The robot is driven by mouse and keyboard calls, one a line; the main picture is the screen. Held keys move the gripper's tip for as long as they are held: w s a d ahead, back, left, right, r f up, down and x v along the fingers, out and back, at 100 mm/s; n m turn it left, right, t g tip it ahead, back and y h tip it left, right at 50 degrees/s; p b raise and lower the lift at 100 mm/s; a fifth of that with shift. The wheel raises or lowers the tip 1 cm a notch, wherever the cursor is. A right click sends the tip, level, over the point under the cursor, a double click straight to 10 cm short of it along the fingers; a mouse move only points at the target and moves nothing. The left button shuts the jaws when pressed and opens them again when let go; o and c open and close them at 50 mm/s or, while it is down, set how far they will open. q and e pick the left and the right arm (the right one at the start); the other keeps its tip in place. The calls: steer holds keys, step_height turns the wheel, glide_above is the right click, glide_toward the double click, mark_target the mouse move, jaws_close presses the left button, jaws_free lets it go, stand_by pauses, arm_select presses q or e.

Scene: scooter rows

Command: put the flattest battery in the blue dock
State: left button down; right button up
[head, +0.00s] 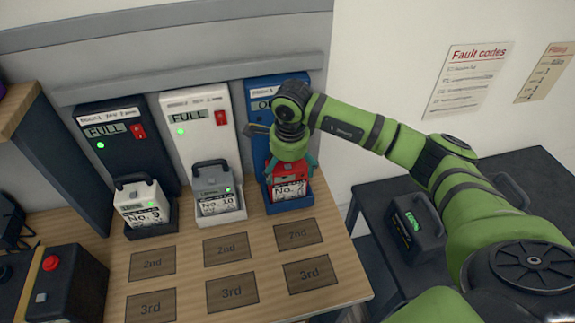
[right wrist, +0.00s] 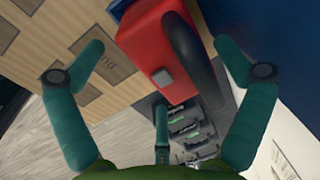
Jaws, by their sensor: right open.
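A red battery (head: 289,183) with a white "No." label sits in the cradle of the blue dock (head: 276,140), at the right end of the dock row. My right gripper (head: 290,165) is right over the battery's top in the head view. In the right wrist view the red battery (right wrist: 168,45) and its black handle (right wrist: 192,50) lie between the spread green fingers of my right gripper (right wrist: 165,85). The fingers are open and apart from the handle. The blue dock's display is partly hidden by my arm. My left gripper is out of view.
A black dock (head: 125,140) holds a white battery No. 9 (head: 140,203); a white dock (head: 201,130) holds a grey battery No. 10 (head: 217,190). Both displays read FULL. Marked "2nd" and "3rd" squares on the wooden bench (head: 190,275) are empty. A dark battery (head: 415,232) stands on a dark side table (head: 490,175).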

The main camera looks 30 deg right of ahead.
steer(key=shift+s+f, duration=0.1)
steer(key=shift+f, duration=0.15)
step_height(320, 180, up, 21)
steer(key=s+p, duration=0.3)
steer(key=p, duration=0.2)
steer(key=shift+a, duration=0.35)
steer(key=shift+r, duration=0.1)
stand_by(0.3)
steer(key=s+a+r+p, duration=0.1)
steer(key=s+r+p, duration=0.3)
steer(key=r+p, duration=0.1)
steer(key=s+a+r+p, duration=0.1)
steer(key=s+r+p, duration=0.2)
steer(key=r+p, duration=0.2)
step_height(320, 180, up, 3)
steer(key=shift+s+r, duration=0.1)
steer(key=shift+s, duration=0.25)
stand_by(1.0)
